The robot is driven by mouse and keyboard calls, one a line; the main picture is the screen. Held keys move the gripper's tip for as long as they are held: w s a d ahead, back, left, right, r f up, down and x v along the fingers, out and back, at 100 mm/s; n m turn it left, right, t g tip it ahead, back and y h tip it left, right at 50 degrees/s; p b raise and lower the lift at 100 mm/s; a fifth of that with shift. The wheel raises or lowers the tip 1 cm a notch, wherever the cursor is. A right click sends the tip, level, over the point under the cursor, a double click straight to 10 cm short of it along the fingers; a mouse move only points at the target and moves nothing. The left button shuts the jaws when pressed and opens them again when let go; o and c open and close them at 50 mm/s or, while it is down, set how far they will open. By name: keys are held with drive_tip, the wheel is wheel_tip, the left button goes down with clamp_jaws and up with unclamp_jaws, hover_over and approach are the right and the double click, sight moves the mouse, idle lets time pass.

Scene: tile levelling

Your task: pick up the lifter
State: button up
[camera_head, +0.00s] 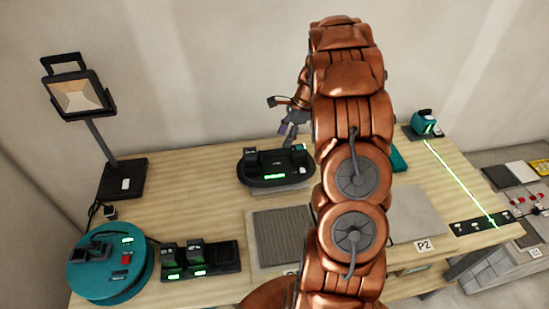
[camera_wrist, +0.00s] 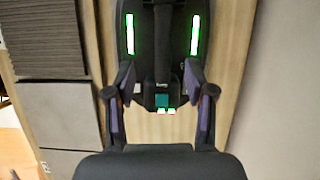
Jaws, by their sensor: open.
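The lifter (camera_head: 262,180) is a black, long oval device with green lights, lying on the back middle of the wooden table, left of my arm. In the wrist view the lifter (camera_wrist: 146,40) shows two bright green strips, a dark central handle and a small teal part at its near end. My gripper (camera_head: 282,117) hangs above and behind the lifter in the head view. In the wrist view my gripper (camera_wrist: 160,72) is open, its two fingers at either side of the lifter's near end. Nothing is held. I cannot tell the gap in height.
A work lamp (camera_head: 80,95) stands at the back left. A teal round device (camera_head: 105,282) and a black charger (camera_head: 225,262) sit at the front left. A dark ribbed tile (camera_head: 280,238) lies in front. A teal laser (camera_head: 425,122) casts a green line at right. The wall is close behind.

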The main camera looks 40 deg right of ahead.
sight(279, 150)
drive_tip(key=shift+w+d+f+m, duration=0.3)
drive_tip(key=shift+w+d+f, duration=0.05)
drive_tip(key=shift+d+f, duration=0.2)
drive_tip(key=shift+w+f, duration=0.1)
drive_tip(key=shift+f, duration=0.2)
drive_tip(key=shift+s+a+b+x, duration=0.1)
drive_tip(key=shift+b+x, duration=0.55)
drive_tip(key=shift+x, duration=0.5)
drive_tip(key=shift+s+a+b+x, duration=0.15)
drive_tip(key=shift+b+x, duration=0.55)
drive_tip(key=shift+x, duration=0.45)
drive_tip(key=shift+s+a+b+x, duration=0.1)
drive_tip(key=shift+b+x, duration=0.55)
drive_tip(key=shift+x, duration=0.55)
drive_tip(key=shift+r, duration=0.2)
clamp_jaws()
